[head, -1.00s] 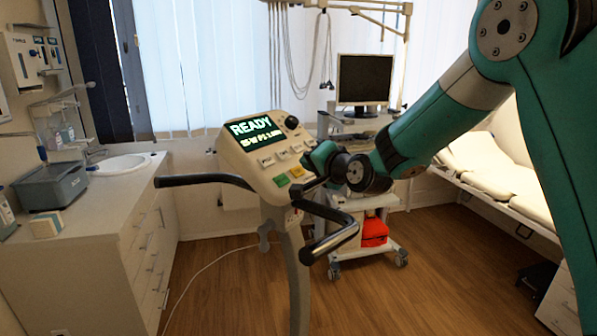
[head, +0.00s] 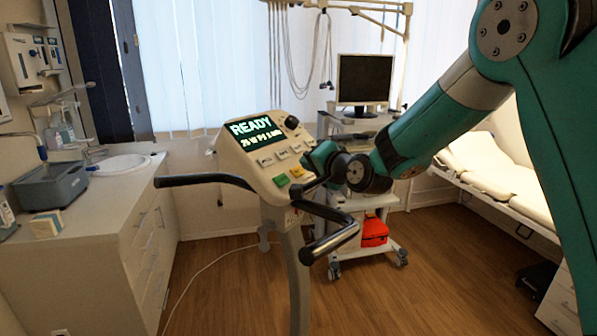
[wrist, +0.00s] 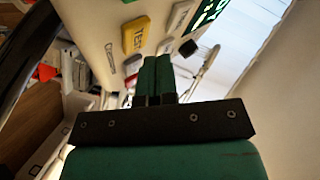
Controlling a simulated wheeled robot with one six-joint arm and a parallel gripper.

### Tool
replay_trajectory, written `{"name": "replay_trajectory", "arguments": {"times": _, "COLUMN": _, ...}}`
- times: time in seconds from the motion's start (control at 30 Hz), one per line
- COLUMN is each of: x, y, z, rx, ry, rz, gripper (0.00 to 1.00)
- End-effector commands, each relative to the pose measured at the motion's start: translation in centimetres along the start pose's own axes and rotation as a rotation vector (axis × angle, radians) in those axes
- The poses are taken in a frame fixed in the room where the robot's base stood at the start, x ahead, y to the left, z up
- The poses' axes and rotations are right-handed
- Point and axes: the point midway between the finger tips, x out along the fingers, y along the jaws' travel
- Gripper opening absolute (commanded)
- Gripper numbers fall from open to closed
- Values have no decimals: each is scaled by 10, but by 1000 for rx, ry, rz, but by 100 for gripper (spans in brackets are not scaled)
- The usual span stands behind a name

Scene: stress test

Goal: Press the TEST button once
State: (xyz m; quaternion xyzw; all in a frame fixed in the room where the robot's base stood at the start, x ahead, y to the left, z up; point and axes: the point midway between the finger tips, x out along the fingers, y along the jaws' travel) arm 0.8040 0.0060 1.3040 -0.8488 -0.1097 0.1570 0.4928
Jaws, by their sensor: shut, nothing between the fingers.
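The TEST button is a yellow key (wrist: 136,35) with its label readable in the wrist view. It also shows as a yellow key (head: 297,171) on the sloped console (head: 243,160) in the head view, beside a green key (head: 281,180). My gripper (wrist: 157,60) is shut and empty. In the wrist view its fingertips lie below and right of the yellow key, over the panel; whether they touch it I cannot tell. In the head view my gripper (head: 309,186) is at the console's right edge, partly hidden by its own body.
The console screen (head: 254,133) reads READY. White keys (head: 282,154) and a black knob (head: 292,122) lie close by. Black handlebars (head: 335,238) stick out below the console. A cart with a monitor (head: 365,79) stands behind, and a bed (head: 490,165) is at the right.

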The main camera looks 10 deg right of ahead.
Motion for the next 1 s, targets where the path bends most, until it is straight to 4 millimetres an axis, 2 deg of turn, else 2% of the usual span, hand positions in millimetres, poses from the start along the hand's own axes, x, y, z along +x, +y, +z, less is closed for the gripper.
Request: {"name": "replay_trajectory", "arguments": {"times": 1.0, "x": 8, "y": 6, "z": 6, "rx": 0, "ry": 0, "rz": 0, "gripper": 0}}
